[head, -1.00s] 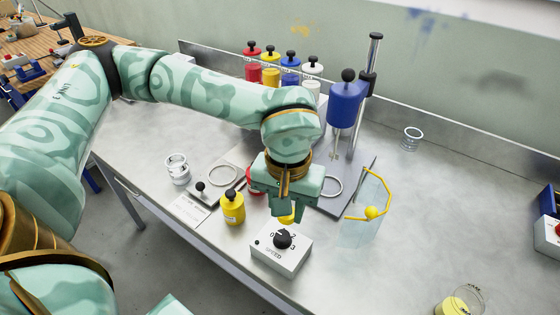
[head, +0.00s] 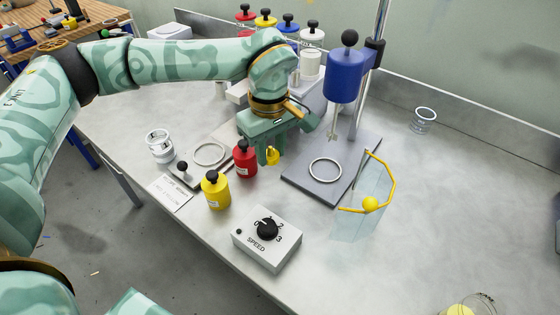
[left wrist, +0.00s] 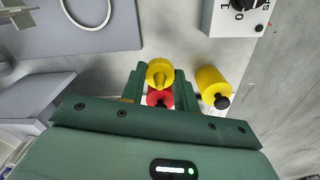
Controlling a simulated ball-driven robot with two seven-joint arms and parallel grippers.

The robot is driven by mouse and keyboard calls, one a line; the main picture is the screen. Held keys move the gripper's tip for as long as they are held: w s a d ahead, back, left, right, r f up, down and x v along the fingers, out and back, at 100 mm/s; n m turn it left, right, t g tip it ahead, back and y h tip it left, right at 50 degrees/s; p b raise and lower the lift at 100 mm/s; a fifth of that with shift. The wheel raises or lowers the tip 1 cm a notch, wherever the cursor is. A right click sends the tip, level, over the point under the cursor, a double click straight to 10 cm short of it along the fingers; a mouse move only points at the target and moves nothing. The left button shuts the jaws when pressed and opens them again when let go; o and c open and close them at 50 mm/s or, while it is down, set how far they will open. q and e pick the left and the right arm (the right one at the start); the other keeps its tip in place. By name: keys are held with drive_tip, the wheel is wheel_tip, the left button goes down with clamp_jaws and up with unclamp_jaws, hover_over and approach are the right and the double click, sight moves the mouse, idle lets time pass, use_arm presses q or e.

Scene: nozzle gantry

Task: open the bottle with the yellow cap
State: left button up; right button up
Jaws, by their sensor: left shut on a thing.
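My left gripper (head: 272,152) is shut on a small yellow piece (head: 272,156), held just right of a red bottle (head: 245,160). In the left wrist view the yellow piece (left wrist: 160,73) has a round rim and a narrower tip, and the red bottle (left wrist: 160,98) shows partly behind it. I cannot tell for sure whether it is a cap. A yellow bottle (head: 215,191) with a black knob stands upright, apart from the gripper, near the bench's front edge; it also shows in the left wrist view (left wrist: 212,83). My right gripper is not in view.
A speed control box (head: 266,240) stands in front. A blue stirrer (head: 345,75) hangs over a grey base plate (head: 340,190) with a ring. A clear shield (head: 365,215) with yellow trim stands beside it. Several knobbed bottles stand at the back. The bench's right side is mostly clear.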

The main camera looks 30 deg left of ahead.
use_arm(q)
drive_tip(key=b, duration=0.2)
hover_over(277, 170)
wheel_tip(277, 170, down, 6)
drive_tip(key=shift+s+d+r, duration=0.1)
drive_tip(key=shift+s+r, duration=0.05)
drive_tip(key=f+b, duration=0.1)
drive_tip(key=f, duration=0.1)
drive_tip(key=f+b, duration=0.1)
drive_tip(key=f, duration=0.1)
drive_tip(key=shift+w, duration=0.2)
drive_tip(key=shift+r, duration=0.2)
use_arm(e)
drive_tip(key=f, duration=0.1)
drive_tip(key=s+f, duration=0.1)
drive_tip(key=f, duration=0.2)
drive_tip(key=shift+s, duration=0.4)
use_arm(q)
drive_tip(key=shift+f, duration=0.1)
drive_tip(key=o, duration=0.8)
